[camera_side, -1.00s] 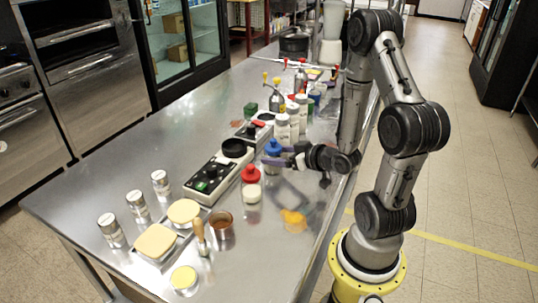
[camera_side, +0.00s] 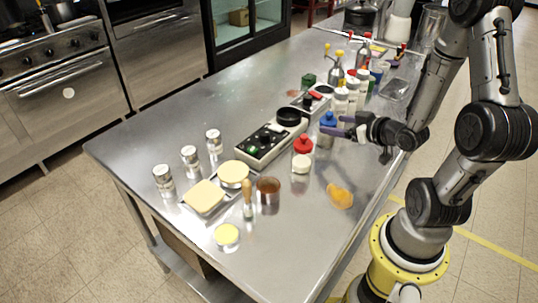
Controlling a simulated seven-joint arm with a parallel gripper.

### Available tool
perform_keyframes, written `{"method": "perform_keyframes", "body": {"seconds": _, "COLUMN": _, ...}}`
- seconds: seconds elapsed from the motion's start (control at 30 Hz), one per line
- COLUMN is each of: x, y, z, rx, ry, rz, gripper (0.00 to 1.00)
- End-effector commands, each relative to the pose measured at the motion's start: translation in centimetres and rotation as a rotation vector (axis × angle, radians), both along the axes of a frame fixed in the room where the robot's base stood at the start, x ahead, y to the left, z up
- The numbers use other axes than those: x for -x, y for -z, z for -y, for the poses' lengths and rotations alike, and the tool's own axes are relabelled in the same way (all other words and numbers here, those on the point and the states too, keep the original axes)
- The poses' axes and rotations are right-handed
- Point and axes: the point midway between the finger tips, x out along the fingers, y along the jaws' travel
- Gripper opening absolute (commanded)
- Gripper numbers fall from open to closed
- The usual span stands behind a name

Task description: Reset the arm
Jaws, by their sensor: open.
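My gripper (camera_side: 338,126) is at the end of my arm, low over the right part of the steel table (camera_side: 130,147).
A red-capped jar (camera_side: 303,145) and several white bottles (camera_side: 340,101) stand near my gripper. A control box (camera_side: 262,145) lies to the left. An orange item (camera_side: 340,196), a copper cup (camera_side: 268,192) and several tins (camera_side: 190,158) stand nearer the front. The table's left side is clear.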

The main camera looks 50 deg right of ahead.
Motion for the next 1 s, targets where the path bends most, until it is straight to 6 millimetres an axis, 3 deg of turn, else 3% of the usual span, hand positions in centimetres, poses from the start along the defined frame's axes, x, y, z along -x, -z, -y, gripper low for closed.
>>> {"method": "perform_keyframes", "body": {"seconds": 0.07, "x": -0.7, "y": -1.4, "z": -0.3, "rx": 0.041, "ry": -0.009, "rz": -0.032, "gripper": 0.82}}
{"method": "perform_keyframes", "body": {"seconds": 0.27, "x": -1.2, "y": -3.0, "z": -1.0, "rx": 0.084, "ry": -0.011, "rz": -0.166, "gripper": 0.82}}
{"method": "perform_keyframes", "body": {"seconds": 0.57, "x": -0.2, "y": -6.9, "z": -4.4, "rx": 0.084, "ry": -0.007, "rz": -0.328, "gripper": 0.82}}
{"method": "perform_keyframes", "body": {"seconds": 0.77, "x": 2.7, "y": -9.9, "z": -9.0, "rx": 0.017, "ry": -0.042, "rz": -0.433, "gripper": 0.82}}
{"method": "perform_keyframes", "body": {"seconds": 1.0, "x": 8.5, "y": -12.3, "z": -15.1, "rx": -0.092, "ry": -0.153, "rz": -0.565, "gripper": 0.82}}
